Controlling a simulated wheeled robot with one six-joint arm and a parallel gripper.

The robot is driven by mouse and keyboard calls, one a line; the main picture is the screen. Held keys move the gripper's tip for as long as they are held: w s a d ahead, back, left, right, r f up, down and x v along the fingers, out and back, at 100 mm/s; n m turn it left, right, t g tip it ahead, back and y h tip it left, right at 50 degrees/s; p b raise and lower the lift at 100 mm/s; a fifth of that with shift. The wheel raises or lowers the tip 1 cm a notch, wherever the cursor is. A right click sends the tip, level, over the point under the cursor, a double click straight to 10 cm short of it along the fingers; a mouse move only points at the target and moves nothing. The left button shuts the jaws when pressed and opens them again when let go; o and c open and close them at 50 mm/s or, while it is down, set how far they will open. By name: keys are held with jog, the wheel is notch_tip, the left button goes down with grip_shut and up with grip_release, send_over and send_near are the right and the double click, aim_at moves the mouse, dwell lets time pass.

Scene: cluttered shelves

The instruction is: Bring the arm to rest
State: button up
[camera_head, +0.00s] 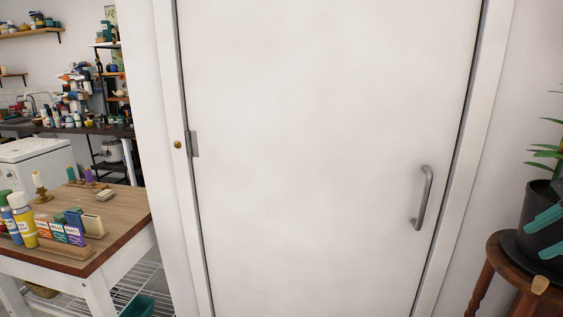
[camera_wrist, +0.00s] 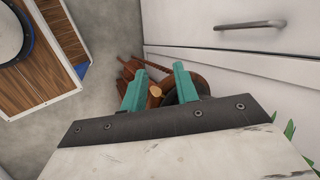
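My gripper (camera_head: 535,241) shows at the right edge of the head view as teal fingers in front of a dark plant pot and a wooden stool. In the wrist view, my gripper (camera_wrist: 160,70) has its two teal fingers spread apart with nothing held between them. The brown wooden stool (camera_wrist: 128,70) lies beyond the fingertips there. Most of my arm is out of the head view. I cannot tell how far the fingers are from the pot.
A closed white door (camera_head: 320,150) with a metal handle (camera_head: 422,198) fills the middle. A potted plant (camera_head: 537,200) stands on the stool (camera_head: 500,262) at right. A wooden-topped table (camera_head: 125,208) with bottles and boxes is at left. Bare grey floor (camera_wrist: 100,30) shows in the wrist view.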

jog(key=s+a+f+n+g+h, duration=0.1)
jog(key=s+a+f+n+g, duration=0.1)
jog(key=a+n, duration=0.6)
jog(key=s+a+f+n+g, duration=0.2)
jog(key=s+a+f+n, duration=0.2)
jog(key=a+n, duration=0.4)
jog(key=shift+s+a+n+h, duration=0.4)
jog(key=shift+s+n, duration=0.35)
jog(key=shift+n, duration=0.25)
